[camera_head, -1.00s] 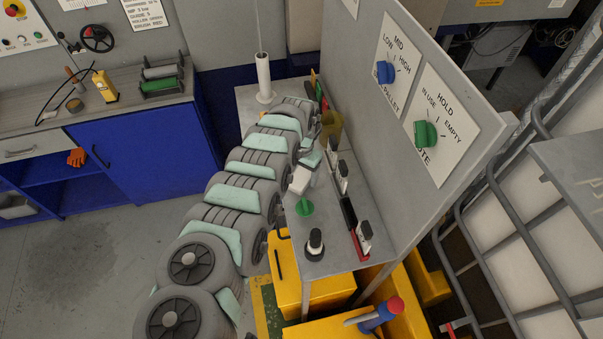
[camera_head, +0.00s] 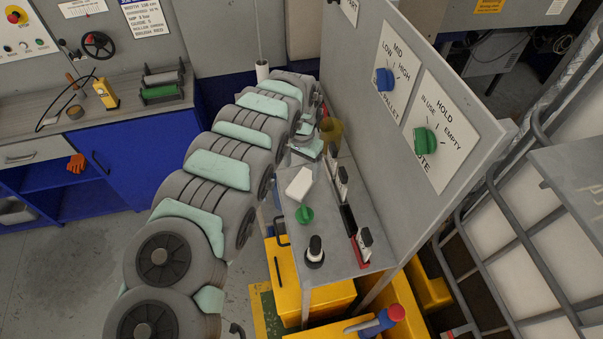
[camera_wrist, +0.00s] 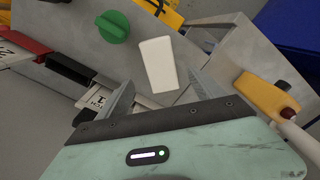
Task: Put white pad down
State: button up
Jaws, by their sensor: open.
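The white pad (camera_head: 299,184) lies flat on the grey metal shelf (camera_head: 343,257), just behind the green knob (camera_head: 304,215). In the wrist view the white pad (camera_wrist: 158,65) is beyond my fingertips, with a gap between it and both fingers. My gripper (camera_wrist: 162,92) is open and empty, with its two fingers spread apart. In the head view my gripper is small and partly hidden behind my arm, at the far side of the pad.
A yellow object (camera_head: 331,130) stands farther back.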

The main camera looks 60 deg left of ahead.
notch_tip(320, 180, up, 5)
jog(key=shift+f, duration=0.15)
dwell(0.8)
